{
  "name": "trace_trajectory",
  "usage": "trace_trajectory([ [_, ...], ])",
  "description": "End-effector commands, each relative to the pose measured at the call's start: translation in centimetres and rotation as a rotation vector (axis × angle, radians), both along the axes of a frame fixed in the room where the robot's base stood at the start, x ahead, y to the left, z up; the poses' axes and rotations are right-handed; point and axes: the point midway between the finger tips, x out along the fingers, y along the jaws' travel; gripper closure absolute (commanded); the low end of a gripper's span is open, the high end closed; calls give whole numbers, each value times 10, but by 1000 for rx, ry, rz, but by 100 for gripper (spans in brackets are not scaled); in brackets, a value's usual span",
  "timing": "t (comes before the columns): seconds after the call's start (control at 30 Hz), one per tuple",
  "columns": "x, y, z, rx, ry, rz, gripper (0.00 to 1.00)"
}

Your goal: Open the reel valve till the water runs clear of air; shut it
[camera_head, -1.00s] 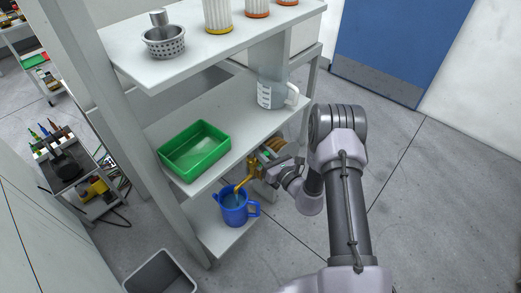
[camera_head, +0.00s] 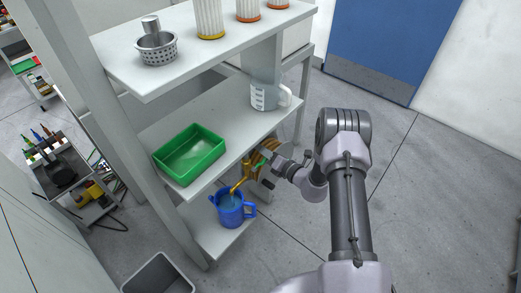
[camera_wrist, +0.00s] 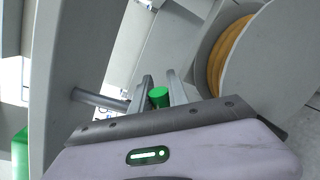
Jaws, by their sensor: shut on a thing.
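The hose reel (camera_head: 266,146) with yellow-brown hose sits low at the shelf's right end. In the wrist view its pale round side (camera_wrist: 280,58) and a band of yellow hose (camera_wrist: 229,52) show at upper right. My gripper (camera_head: 264,160) is at the reel. In the wrist view its fingers (camera_wrist: 160,92) are closed about a green valve handle (camera_wrist: 159,98). A yellow spout (camera_head: 240,181) slants down over the mouth of a blue jug (camera_head: 231,211) on the bottom shelf. The jug's inside looks bluish; I cannot make out flow or bubbles.
A green tray (camera_head: 190,155) and a clear measuring jug (camera_head: 265,94) stand on the middle shelf. A steel basket (camera_head: 157,50) and several white canisters stand above. A grey bin (camera_head: 158,276) is on the floor at lower left. The floor right of my arm is clear.

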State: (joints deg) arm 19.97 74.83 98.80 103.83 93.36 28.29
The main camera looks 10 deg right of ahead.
Motion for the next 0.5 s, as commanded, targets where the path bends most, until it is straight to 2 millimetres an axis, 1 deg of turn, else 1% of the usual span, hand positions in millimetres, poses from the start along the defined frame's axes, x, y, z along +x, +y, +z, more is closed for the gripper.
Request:
trace_trajectory([
  [0.2, 4, -6, -16, 161, 118, -1, 100],
  [0.5, 7, -10, -34, 363, 265, -1, 100],
])
